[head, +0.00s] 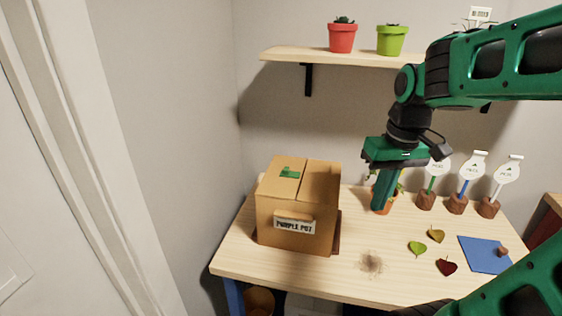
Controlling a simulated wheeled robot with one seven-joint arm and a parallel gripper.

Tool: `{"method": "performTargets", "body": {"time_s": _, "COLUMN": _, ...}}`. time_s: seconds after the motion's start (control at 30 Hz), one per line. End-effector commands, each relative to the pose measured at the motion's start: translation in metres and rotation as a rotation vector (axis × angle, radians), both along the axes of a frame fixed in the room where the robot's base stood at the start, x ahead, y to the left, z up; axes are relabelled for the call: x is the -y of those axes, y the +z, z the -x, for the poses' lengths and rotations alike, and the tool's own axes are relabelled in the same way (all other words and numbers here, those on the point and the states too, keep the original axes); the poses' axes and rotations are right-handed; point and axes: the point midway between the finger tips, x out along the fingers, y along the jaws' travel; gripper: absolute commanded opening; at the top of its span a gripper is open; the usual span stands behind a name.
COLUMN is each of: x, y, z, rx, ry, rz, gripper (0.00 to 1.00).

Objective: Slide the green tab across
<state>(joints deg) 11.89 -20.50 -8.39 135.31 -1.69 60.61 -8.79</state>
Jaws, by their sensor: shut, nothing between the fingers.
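The green tab (290,172) lies on the top of a cardboard box (270,215), toward the back left of the lid near the seam.
Several white tags on brown bases (457,204) stand at the back right. Leaves (436,235), a dirt patch (371,262) and a blue mat (478,254) lie on the table (340,283). A shelf (300,54) above holds a red pot (342,38) and a green pot (391,40).

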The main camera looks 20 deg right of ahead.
Motion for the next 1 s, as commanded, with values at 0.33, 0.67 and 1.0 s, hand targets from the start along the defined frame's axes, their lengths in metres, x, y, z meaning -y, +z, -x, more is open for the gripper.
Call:
{"method": "performTargets", "body": {"time_s": 0.33, "x": -0.103, "y": 0.07, "z": -0.194, "rx": 0.193, "ry": 0.84, "rz": -0.044, "gripper": 0.0}}
{"method": "performTargets", "body": {"time_s": 0.67, "x": -0.148, "y": 0.087, "z": -0.24, "rx": 0.274, "ry": 1.137, "rz": -0.066, "gripper": 0.0}}
{"method": "performTargets", "body": {"time_s": 1.0, "x": -0.147, "y": 0.086, "z": -0.24, "rx": 0.275, "ry": 1.137, "rz": -0.066, "gripper": 0.0}}
